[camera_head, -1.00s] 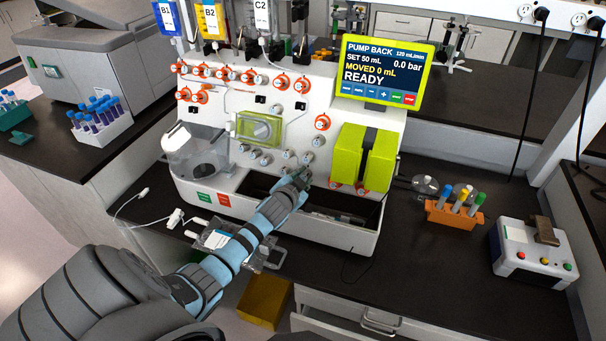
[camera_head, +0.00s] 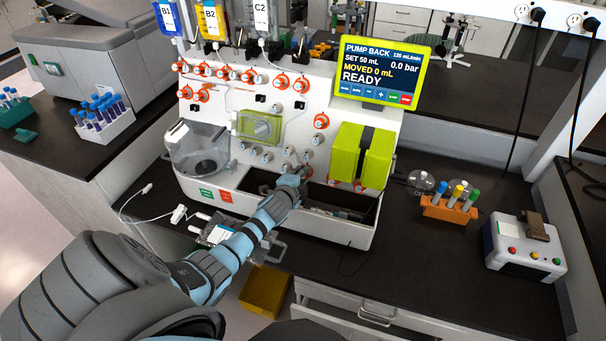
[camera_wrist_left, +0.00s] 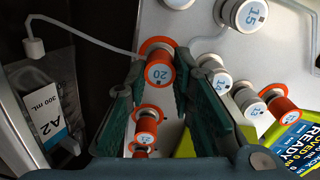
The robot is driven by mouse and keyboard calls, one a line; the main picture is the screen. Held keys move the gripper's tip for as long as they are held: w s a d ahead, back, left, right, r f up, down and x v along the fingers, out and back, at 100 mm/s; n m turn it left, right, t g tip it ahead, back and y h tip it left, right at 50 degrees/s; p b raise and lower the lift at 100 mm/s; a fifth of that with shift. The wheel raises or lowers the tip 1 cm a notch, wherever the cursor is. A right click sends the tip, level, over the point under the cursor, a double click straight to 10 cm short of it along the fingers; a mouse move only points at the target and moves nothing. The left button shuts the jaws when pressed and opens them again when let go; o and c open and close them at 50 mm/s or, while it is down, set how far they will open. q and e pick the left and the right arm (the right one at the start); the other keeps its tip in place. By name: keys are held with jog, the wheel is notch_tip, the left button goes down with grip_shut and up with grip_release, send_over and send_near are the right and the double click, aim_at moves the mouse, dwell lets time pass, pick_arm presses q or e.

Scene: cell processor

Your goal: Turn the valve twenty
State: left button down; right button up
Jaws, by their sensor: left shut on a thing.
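Valve twenty (camera_wrist_left: 160,72) is a round pale cap marked 20 with an orange collar, in the upper middle of the left wrist view. My left gripper (camera_wrist_left: 158,88) has its two dark green fingers on either side of it and is shut on it. In the head view my left gripper (camera_head: 300,172) reaches the lower front panel of the white cell processor (camera_head: 222,118) and hides most of the valve there. My right gripper is in neither view.
A pump screen (camera_head: 381,72) reads READY. An orange tube rack (camera_head: 450,209) and a white device (camera_head: 524,246) stand to the right. A bag marked A2 (camera_wrist_left: 47,110) hangs at left.

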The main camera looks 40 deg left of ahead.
pick_arm(q)
jog(key=shift+w+r, duration=0.1)
dwell(0.5)
jog(key=c, duration=1.7)
grip_release()
jog(key=o, duration=0.3)
jog(key=shift+w+a, duration=0.1)
jog(key=v, duration=1.2)
